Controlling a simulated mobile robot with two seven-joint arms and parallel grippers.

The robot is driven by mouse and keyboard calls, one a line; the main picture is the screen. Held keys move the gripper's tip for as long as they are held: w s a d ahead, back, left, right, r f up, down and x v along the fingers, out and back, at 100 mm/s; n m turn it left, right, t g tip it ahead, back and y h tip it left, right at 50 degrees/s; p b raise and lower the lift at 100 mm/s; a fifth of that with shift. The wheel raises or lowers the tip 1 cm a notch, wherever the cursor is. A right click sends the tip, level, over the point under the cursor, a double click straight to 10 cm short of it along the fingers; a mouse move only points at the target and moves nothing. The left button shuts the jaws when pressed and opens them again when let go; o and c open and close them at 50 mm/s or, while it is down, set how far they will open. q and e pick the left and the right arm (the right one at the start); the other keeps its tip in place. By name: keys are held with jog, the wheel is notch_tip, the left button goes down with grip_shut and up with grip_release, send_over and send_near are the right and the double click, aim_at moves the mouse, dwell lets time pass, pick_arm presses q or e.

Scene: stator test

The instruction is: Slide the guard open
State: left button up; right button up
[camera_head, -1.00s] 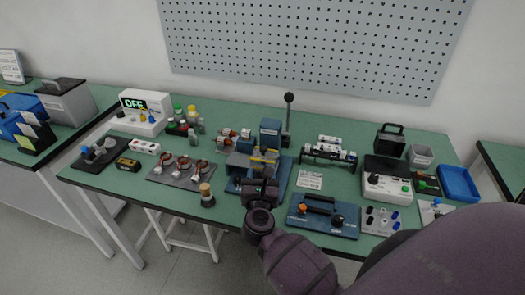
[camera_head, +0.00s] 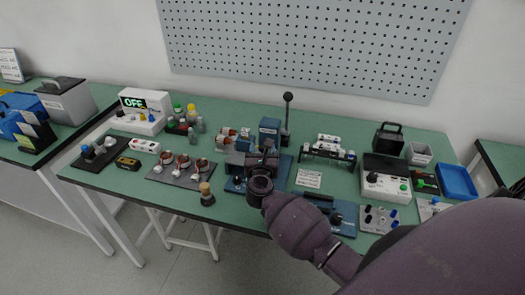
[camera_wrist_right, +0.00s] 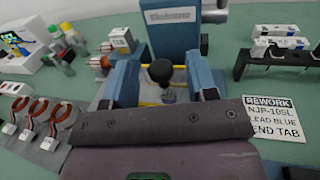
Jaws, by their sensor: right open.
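The blue machine (camera_head: 270,130) stands on a blue base plate at the middle of the table. A grey, partly see-through panel (camera_head: 235,158), possibly the guard, sits on its left side. In the right wrist view a black round knob (camera_wrist_right: 160,72) stands in front of the blue block (camera_wrist_right: 173,30), with yellow bars low around it. My right gripper (camera_head: 263,163) is open at the machine's front and hides part of it. Whether it touches the knob cannot be told. My left gripper is out of view.
A tall black-knobbed lever (camera_head: 288,97) stands behind the machine. A grey plate with copper rings (camera_head: 180,170) lies left and a small wooden-topped post (camera_head: 206,193) front left. A white rework card (camera_head: 308,179) and a black rack (camera_head: 328,152) are right.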

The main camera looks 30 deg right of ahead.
jog(key=shift+c, duration=0.3)
grip_shut()
jog(key=w+a+b, duration=0.1)
jog(key=w+a, duration=0.1)
jog(key=w, duration=0.1)
jog(key=w+a+b, duration=0.2)
jog(key=w+a, duration=0.1)
jog(key=shift+a+f, duration=0.1)
jog(key=shift+f, duration=0.1)
jog(key=shift+w+a+r, duration=0.2)
jog(key=shift+w+a, duration=0.05)
jog(key=shift+w, duration=0.05)
jog(key=shift+o, duration=0.3)
grip_release()
jog(key=shift+w+a, duration=0.1)
jog(key=shift+w, duration=0.05)
